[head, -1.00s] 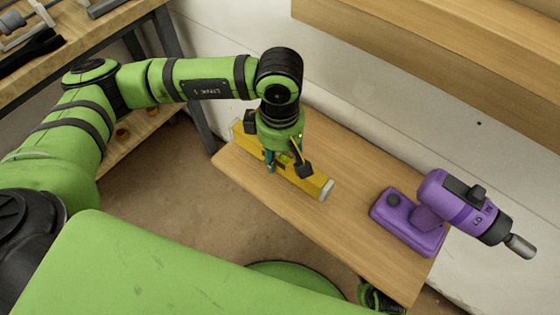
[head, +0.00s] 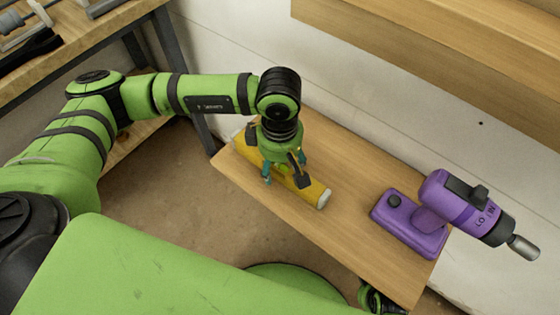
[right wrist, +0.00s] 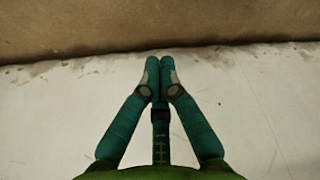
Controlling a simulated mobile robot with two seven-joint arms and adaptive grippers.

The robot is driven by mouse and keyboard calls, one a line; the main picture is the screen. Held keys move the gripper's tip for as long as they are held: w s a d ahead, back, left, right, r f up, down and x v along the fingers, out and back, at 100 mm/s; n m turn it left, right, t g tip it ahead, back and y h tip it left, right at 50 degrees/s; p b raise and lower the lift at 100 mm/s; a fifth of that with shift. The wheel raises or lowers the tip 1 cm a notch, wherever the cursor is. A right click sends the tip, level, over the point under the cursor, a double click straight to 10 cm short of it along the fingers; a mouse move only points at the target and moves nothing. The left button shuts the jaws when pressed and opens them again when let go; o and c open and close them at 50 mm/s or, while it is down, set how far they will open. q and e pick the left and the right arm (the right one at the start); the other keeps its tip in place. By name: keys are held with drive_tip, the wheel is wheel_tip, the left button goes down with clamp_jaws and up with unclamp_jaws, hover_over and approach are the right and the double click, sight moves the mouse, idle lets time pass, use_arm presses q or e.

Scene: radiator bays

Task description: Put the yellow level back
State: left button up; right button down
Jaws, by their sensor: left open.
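The yellow level (head: 313,191) lies on a narrow wooden shelf board (head: 345,228), slanting from upper left to lower right, with a pale cap at its near end. My left gripper (head: 284,177) is over the middle of the level, pointing down. Its fingers are apart, one on each side of the level, and hide part of it. I cannot tell whether they touch it. My right gripper (right wrist: 159,68) shows in the right wrist view with its fingertips together and nothing between them.
A purple drill (head: 425,215) stands on the right end of the board. A pale wall (head: 400,125) runs behind, with a wooden ledge (head: 450,60) above. A workbench (head: 100,35) with tools stands at the upper left. The board is bare between level and drill.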

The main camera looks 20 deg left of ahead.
use_arm(q)
drive_tip(key=shift+r, duration=0.1)
use_arm(e)
drive_tip(key=shift+r, duration=0.1)
use_arm(q)
drive_tip(key=shift+r+p, duration=0.15)
drive_tip(key=shift+p, duration=0.15)
wheel_tip(320, 180, up, 11)
drive_tip(key=shift+p, duration=0.3)
drive_tip(key=shift+r, duration=0.45)
use_arm(e)
drive_tip(key=shift+w+d+f+t, duration=0.1)
drive_tip(key=shift+w+f+t, duration=0.2)
drive_tip(key=shift+w+f, duration=0.2)
drive_tip(key=shift+s, duration=0.2)
